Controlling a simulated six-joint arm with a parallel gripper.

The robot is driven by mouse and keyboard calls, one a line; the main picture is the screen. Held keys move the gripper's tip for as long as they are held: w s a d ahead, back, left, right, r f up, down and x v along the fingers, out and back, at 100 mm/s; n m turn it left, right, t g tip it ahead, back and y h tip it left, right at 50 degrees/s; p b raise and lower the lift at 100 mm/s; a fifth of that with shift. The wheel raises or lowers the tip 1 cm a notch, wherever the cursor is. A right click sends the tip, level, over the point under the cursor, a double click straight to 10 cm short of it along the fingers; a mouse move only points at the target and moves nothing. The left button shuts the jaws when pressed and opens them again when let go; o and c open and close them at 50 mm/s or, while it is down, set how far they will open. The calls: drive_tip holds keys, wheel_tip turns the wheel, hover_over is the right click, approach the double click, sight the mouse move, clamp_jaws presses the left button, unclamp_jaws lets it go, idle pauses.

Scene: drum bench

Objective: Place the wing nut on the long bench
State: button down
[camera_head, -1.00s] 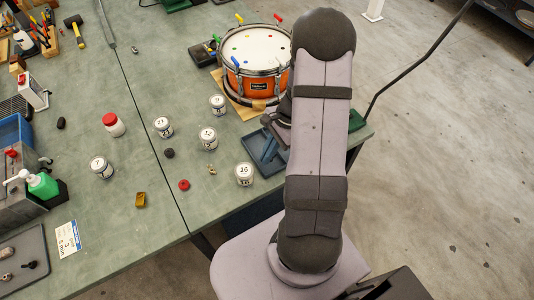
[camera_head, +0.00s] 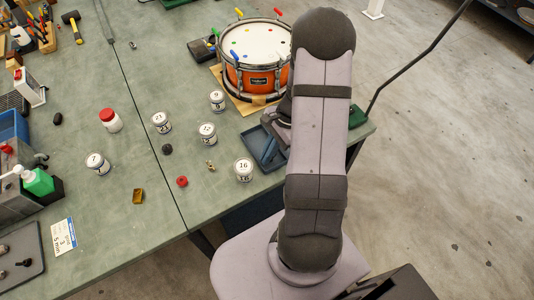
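A small brass-coloured piece (camera_head: 210,166), which looks like the wing nut but is too small to be sure, lies on the right green bench top (camera_head: 215,205), between the jar marked 12 and the jar marked 16. A dark seam divides this top from the left green bench top (camera_head: 105,215); I cannot tell which is the long bench. My arm stands in front of the right bench's edge. Only a dark part of my gripper (camera_head: 283,120) shows beside the arm, over the blue tray. Its fingertips are hidden, and whether it holds anything cannot be seen.
An orange drum (camera_head: 258,65) stands on a wooden board at the back. Several numbered jars, including jar 16 (camera_head: 244,170), stand around the seam. A blue tray (camera_head: 262,160) lies near my arm. A red ring (camera_head: 182,182) and black knob (camera_head: 167,149) lie near the seam.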

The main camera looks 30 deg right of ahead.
drive_tip(key=shift+f, duration=0.3)
drive_tip(key=c, duration=1.9)
unclamp_jaws()
drive_tip(key=shift+c, duration=0.2)
drive_tip(key=shift+r, duration=0.1)
drive_tip(key=shift+b+v, duration=0.95)
drive_tip(key=shift+v, duration=2.65)
